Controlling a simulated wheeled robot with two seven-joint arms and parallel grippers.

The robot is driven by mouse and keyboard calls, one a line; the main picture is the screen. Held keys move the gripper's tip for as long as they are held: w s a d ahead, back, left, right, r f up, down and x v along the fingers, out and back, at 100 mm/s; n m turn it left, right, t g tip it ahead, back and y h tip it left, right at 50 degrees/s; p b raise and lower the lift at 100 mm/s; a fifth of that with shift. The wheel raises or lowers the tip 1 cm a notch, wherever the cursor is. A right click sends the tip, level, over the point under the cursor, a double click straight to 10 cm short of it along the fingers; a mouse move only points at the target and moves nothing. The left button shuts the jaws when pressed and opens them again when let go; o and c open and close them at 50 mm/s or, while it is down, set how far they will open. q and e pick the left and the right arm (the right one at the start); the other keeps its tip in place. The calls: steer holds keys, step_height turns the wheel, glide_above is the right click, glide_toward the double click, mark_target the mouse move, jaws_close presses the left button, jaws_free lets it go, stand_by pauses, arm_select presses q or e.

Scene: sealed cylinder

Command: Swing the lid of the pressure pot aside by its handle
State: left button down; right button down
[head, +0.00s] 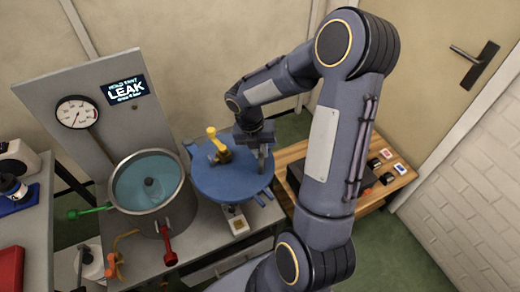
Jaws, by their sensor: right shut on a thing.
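The pressure pot (178,213) stands open on the grey bench, with bluish liquid and a dark round thing (150,187) inside. Its blue round lid (225,185) is off to the right of the pot's mouth, lying level beside it. A yellow lever (214,139) on a brass fitting stands up from the lid. My right gripper (262,158) is over the lid's right part, pointing down and shut on what looks like the lid's handle; its own fingers mostly hide the handle. My left gripper is not in view.
A panel with a round gauge (77,112) and a screen reading LEAK (125,90) stands behind the pot. Green (90,210) and red (168,245) levers stick out from the pot's side. A wooden table (385,185) with small items is at right.

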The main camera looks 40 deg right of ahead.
steer(key=c, duration=1.4)
jaws_free()
step_height(320, 180, up, 8)
steer(key=w+a, duration=0.1)
steer(key=shift+f, duration=0.15)
steer(key=s+a+r+m+t+y, duration=0.2)
steer(key=s+a+m, duration=0.4)
steer(key=m, duration=0.8)
steer(key=s+a+r+m+t+y, duration=0.3)
steer(key=s+a+m, duration=0.4)
steer(key=m, duration=0.7)
steer(key=shift+s+a+r+m+t, duration=0.25)
steer(key=shift+s+r+m+t, duration=0.15)
steer(key=shift+s+r+t, duration=0.65)
